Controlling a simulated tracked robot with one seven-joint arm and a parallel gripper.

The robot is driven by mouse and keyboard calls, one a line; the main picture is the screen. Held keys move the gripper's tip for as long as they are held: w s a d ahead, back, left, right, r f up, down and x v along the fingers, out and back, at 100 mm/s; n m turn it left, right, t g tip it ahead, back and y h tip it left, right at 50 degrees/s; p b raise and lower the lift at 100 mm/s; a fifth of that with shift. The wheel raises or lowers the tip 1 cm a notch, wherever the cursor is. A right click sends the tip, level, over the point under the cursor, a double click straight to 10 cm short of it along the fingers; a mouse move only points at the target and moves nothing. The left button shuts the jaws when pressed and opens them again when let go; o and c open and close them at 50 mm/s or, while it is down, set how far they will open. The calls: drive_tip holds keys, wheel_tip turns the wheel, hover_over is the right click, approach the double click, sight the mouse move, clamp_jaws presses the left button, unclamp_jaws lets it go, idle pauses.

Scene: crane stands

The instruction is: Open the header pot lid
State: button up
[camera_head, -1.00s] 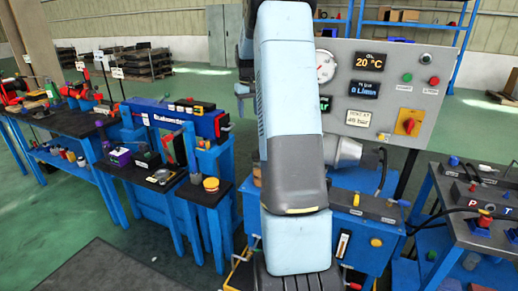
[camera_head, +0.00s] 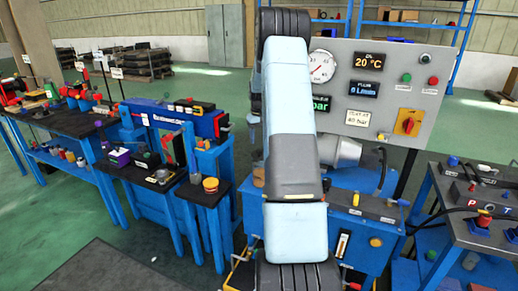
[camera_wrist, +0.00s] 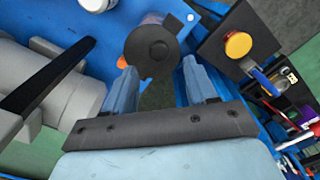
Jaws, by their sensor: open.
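A dark round disc with a small raised centre (camera_wrist: 152,50), which looks like the header pot lid, shows in the wrist view just beyond my fingertips. It looks flat and in place, but what lies under it is mostly hidden. My gripper (camera_wrist: 160,68) is open, with one light-blue finger to the lower left of the disc and the other to its lower right. The fingers look apart from it, though the depth is hard to judge. In the head view my own arm hides the gripper and the disc.
A yellow-topped pot (camera_head: 211,185) stands on a small dark stand left of my arm; it also shows in the wrist view (camera_wrist: 238,44). A grey motor (camera_wrist: 65,80) is close on the left in the wrist view. A gauge panel (camera_head: 385,95) rises behind my arm.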

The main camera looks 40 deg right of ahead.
sight(259, 150)
drive_tip(key=shift+f, duration=2.8)
drive_tip(key=shift+d, duration=0.1)
clamp_jaws()
